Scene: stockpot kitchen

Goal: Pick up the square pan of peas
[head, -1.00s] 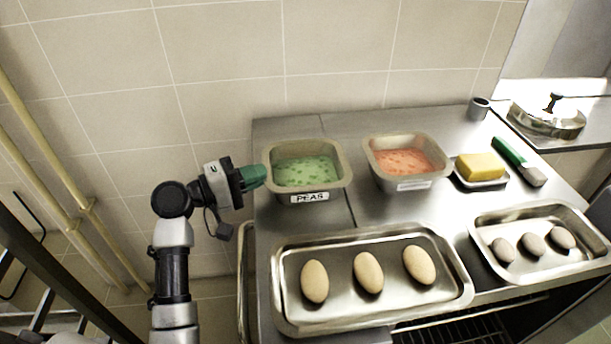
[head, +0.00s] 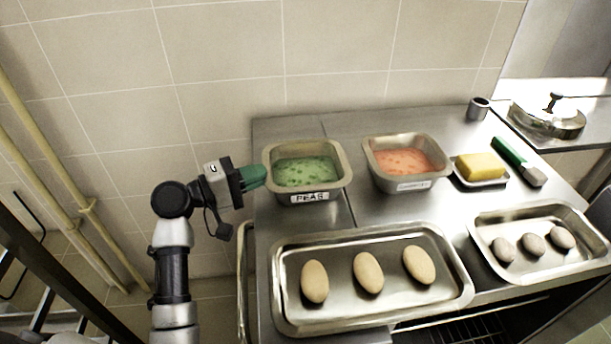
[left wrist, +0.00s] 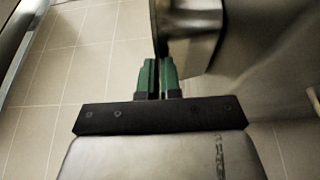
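The square metal pan of peas (head: 335,181), labelled PEAS and filled with green, sits on the steel counter at the back left. My left gripper (head: 262,176) reaches in from the left at the pan's left rim. In the left wrist view its green fingers (left wrist: 158,78) are close together with a thin gap, and the pan's edge (left wrist: 185,50) comes down to the fingertips. The fingers appear shut on the rim, though the contact is partly hidden. The pan stands level on the counter. My right gripper is in neither view.
A similar pan with orange contents (head: 437,172) stands to the right. A large tray with egg-shaped items (head: 440,300) lies in front, a smaller tray (head: 490,222) to its right. Butter on a dish (head: 480,167) and a green-handled tool (head: 510,153) lie further right. A tiled wall stands behind.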

